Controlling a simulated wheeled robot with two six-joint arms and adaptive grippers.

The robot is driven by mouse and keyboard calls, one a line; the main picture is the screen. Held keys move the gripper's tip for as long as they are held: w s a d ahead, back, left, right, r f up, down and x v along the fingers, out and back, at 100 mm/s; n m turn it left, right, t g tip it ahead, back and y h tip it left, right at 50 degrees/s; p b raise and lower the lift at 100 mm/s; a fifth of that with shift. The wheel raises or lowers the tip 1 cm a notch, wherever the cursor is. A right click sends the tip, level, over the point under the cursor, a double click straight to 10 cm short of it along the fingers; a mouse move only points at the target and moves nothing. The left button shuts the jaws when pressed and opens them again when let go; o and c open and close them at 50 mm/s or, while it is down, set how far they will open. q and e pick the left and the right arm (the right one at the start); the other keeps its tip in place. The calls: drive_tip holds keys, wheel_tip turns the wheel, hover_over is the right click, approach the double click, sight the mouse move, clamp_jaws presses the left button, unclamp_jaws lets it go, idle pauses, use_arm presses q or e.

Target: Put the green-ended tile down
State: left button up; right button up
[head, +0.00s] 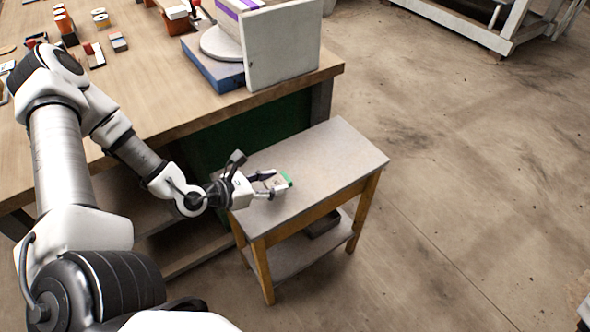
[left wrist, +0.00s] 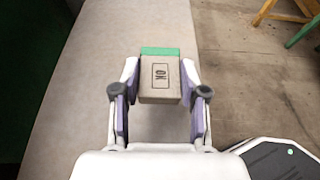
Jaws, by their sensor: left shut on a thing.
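The green-ended tile (left wrist: 160,82) is a grey-brown block with a framed "OK" mark on the face toward the left wrist camera and a green far end. My left gripper (head: 268,184) is shut on it, one finger on each side. In the head view the tile's green end (head: 287,178) sticks out past the fingertips, over the grey top of a small side table (head: 335,155). I cannot tell whether the tile touches that top. My right gripper is not in view.
A wooden workbench (head: 160,110) stands behind, holding a white panel (head: 282,45), a blue box (head: 212,68) and several small blocks at the far left. The side table has yellow legs and a lower shelf with a dark object (head: 322,224). Its top looks clear beyond the tile.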

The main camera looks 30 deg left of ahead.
use_arm(q)
drive_tip(key=b, duration=0.3)
hover_over(288, 174)
drive_tip(key=shift+f, duration=0.6)
drive_tip(key=shift+w+f, duration=0.15)
drive_tip(key=shift+f, duration=0.15)
wheel_tip(288, 174, down, 3)
drive_tip(key=shift+r+b, duration=0.15)
drive_tip(key=shift+b, duration=0.55)
drive_tip(key=o, duration=1.2)
